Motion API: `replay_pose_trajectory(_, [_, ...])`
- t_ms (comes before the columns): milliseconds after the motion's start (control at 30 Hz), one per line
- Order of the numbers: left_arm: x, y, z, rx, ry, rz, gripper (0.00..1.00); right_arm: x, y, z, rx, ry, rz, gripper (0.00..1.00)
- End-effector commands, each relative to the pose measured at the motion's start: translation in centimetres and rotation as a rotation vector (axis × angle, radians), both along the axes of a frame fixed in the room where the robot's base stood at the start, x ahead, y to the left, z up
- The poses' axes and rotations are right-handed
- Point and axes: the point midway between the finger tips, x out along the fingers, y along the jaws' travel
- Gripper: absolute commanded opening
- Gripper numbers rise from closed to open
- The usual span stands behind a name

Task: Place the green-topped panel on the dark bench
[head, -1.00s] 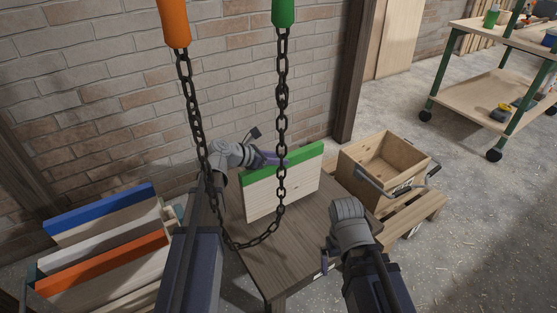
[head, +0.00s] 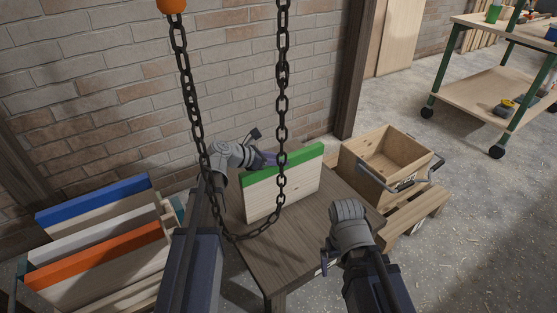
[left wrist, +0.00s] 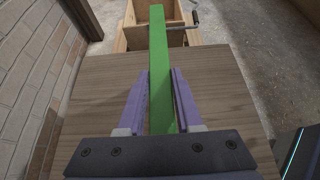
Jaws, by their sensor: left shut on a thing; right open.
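The green-topped panel (head: 290,185) stands upright on its long edge on the dark bench (head: 285,255), with pale wood below the green strip. In the left wrist view its green top edge (left wrist: 158,70) runs away between the purple fingers. My left gripper (head: 268,159) is shut on the panel's top near its left end; it also shows in the left wrist view (left wrist: 160,100). My right gripper (head: 326,262) is open and empty near the bench's right edge, apart from the panel. The panel's bottom edge appears to meet the bench top; a hanging chain crosses in front of it.
A chain (head: 282,90) hangs in a loop before the bench. Blue-, white- and orange-topped panels (head: 95,265) stand in a rack at left. A wooden crate (head: 385,165) sits on a pallet at right. A brick wall (head: 100,100) is behind. The bench front is clear.

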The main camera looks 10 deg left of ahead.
Motion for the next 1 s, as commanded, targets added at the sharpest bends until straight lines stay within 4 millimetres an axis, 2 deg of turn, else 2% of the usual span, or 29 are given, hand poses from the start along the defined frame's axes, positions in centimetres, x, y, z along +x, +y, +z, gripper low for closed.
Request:
replay_pose_trajectory(100, [0.0,0.0,-0.2,-0.004,-0.002,0.001,0.0,0.0,0.0,-0.3,0.0,0.0,0.0,1.0])
replay_pose_trajectory(133, [0.0,0.0,-0.3,0.0,0.0,0.0,0.36,0.0,0.0,-0.3,0.0,0.0,0.0,1.0])
replay_pose_trajectory(367, [0.0,0.0,-0.2,0.0,0.0,0.0,0.62,0.0,0.0,-0.2,0.0,0.0,0.0,1.0])
replay_pose_trajectory(700, [0.0,0.0,0.3,0.0,0.0,0.0,0.64,0.0,0.0,0.3,0.0,0.0,0.0,1.0])
replay_pose_trajectory(1000, [-3.6,3.4,3.3,-0.001,0.001,0.004,0.64,0.0,-0.1,3.3,-0.004,0.0,-0.005,1.0])
